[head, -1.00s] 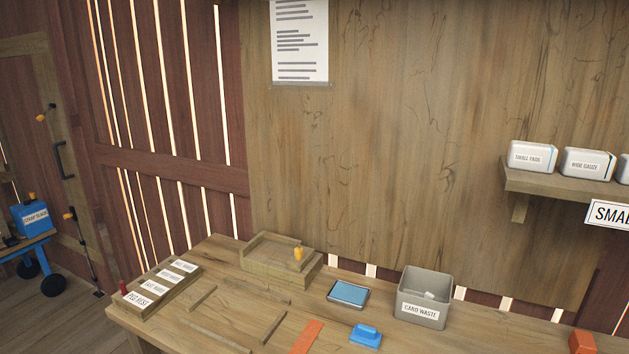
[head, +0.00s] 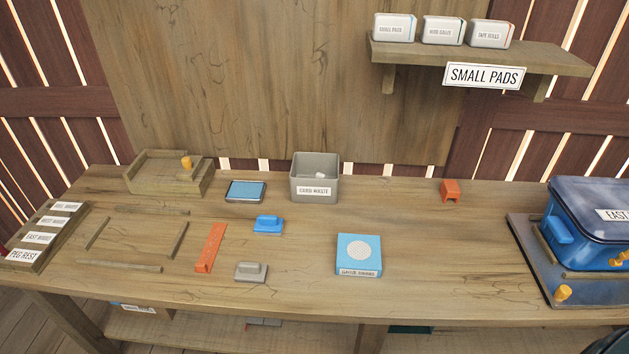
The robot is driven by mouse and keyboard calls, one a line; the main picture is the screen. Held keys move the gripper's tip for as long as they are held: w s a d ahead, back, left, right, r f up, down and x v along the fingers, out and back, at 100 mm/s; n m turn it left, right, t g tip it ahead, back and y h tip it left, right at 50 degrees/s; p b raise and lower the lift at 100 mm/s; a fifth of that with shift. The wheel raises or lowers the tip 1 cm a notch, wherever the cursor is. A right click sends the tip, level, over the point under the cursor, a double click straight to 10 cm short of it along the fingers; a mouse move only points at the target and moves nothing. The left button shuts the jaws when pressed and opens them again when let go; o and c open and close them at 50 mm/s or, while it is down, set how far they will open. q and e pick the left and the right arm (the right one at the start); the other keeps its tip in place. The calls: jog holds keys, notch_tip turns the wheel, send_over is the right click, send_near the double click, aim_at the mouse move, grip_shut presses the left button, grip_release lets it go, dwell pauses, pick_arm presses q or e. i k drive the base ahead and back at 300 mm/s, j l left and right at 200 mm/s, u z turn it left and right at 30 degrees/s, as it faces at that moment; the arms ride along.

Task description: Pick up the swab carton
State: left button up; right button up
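A flat blue carton (head: 359,252) with a white dotted circle on top lies on the workbench, right of centre. Three white cartons stand on the wall shelf: one at the left (head: 394,29), one in the middle (head: 442,32) and one at the right (head: 488,34). The left one reads small pads in the earlier frame. Neither of my grippers is in view.
A grey card waste bin (head: 315,187), blue ink pad (head: 246,190), blue stamp (head: 268,224), grey stamp (head: 251,271) and orange strip (head: 211,247) share the workbench (head: 440,295). A blue lidded bin (head: 590,235) stands right. The bench right of the carton is clear.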

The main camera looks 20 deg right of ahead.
aim_at(358, 254)
jog(key=i+j, duration=0.55)
jog(key=j+z, duration=0.1)
jog(key=z, duration=1.9)
